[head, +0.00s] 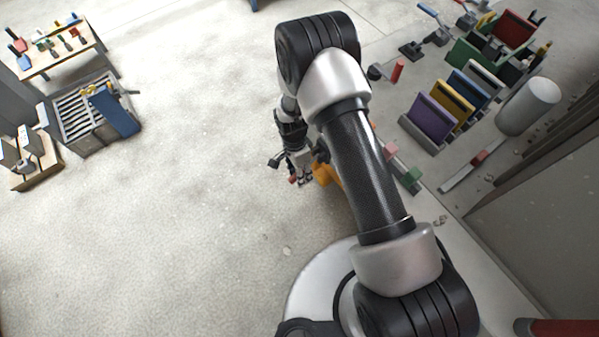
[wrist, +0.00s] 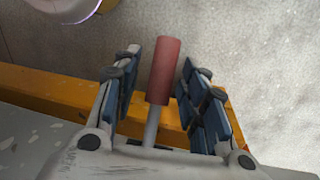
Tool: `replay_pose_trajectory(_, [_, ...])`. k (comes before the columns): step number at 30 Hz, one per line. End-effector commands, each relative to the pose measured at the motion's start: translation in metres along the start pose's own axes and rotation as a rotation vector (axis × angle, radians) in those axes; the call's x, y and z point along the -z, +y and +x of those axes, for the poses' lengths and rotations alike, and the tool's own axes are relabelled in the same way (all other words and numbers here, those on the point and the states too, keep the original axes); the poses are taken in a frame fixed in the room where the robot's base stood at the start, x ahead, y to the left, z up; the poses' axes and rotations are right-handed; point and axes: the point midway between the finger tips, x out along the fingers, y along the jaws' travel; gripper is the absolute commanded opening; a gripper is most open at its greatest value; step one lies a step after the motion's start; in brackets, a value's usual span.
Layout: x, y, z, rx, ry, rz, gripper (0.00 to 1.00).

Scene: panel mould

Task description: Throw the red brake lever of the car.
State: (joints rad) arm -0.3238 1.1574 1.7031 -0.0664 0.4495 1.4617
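The red brake lever (wrist: 164,72) shows in the wrist view as a red cylindrical grip on a thin grey rod. It stands between the two fingers of my gripper (wrist: 160,62). The fingers are apart, with a gap at the left of the grip and a narrower one at the right. The rod's lower end is hidden by my gripper's body. An orange beam (wrist: 60,88), apparently part of the car, runs behind the lever. In the head view my gripper (head: 298,172) is beside an orange part (head: 326,174), largely hidden by my arm.
In the head view, a bench with coloured levers (head: 55,65), a grey slatted crate (head: 82,130) and a small wooden stand (head: 35,175) are at the left. Coloured panels in a rack (head: 432,120) and a white cylinder (head: 530,105) stand right. The floor left of my arm is clear.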

Motion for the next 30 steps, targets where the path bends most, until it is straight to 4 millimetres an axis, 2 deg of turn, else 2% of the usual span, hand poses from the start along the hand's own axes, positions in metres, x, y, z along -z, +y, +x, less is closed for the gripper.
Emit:
replay_pose_trajectory(6, [0.0001,-0.0002,-0.0004,0.001,0.000,0.000,0.38])
replay_pose_trajectory(23, [0.0000,-0.0001,-0.0005,0.000,0.000,0.000,0.01])
replay_pose_trajectory(30, [0.0000,0.0000,-0.0005,0.000,0.000,0.000,0.00])
